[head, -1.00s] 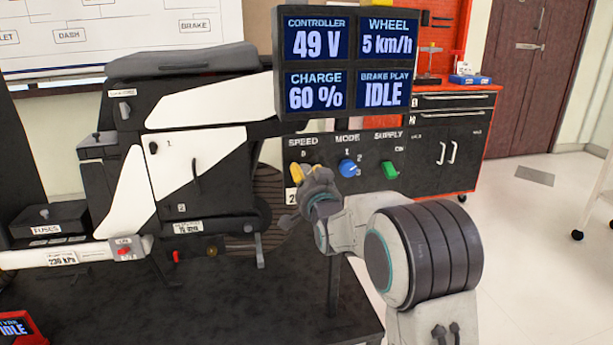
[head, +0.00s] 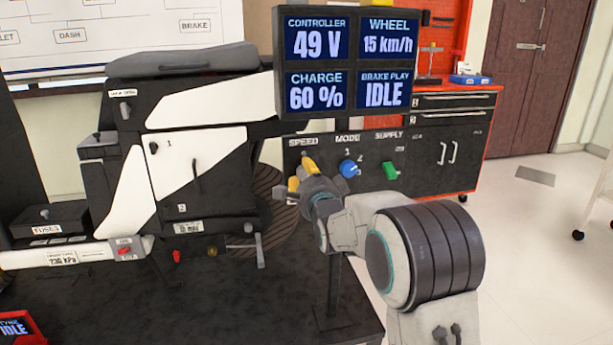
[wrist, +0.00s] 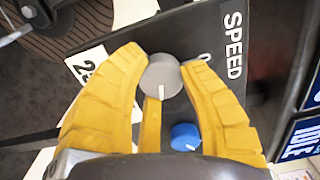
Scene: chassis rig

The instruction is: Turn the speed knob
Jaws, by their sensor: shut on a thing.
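The speed knob (wrist: 162,77) is a round grey knob with a white pointer mark, under the SPEED label in the wrist view. The yellow fingers of my gripper (wrist: 163,66) are closed around its two sides. The display (head: 349,62) reads controller 49 V, wheel 15 km/h, charge 60 % and brake play IDLE.
A blue mode knob (head: 348,168) and a green supply switch (head: 390,170) sit to the right on the same panel. A black and white vehicle body (head: 200,150) stands at the left. A red cabinet (head: 460,140) is behind at the right.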

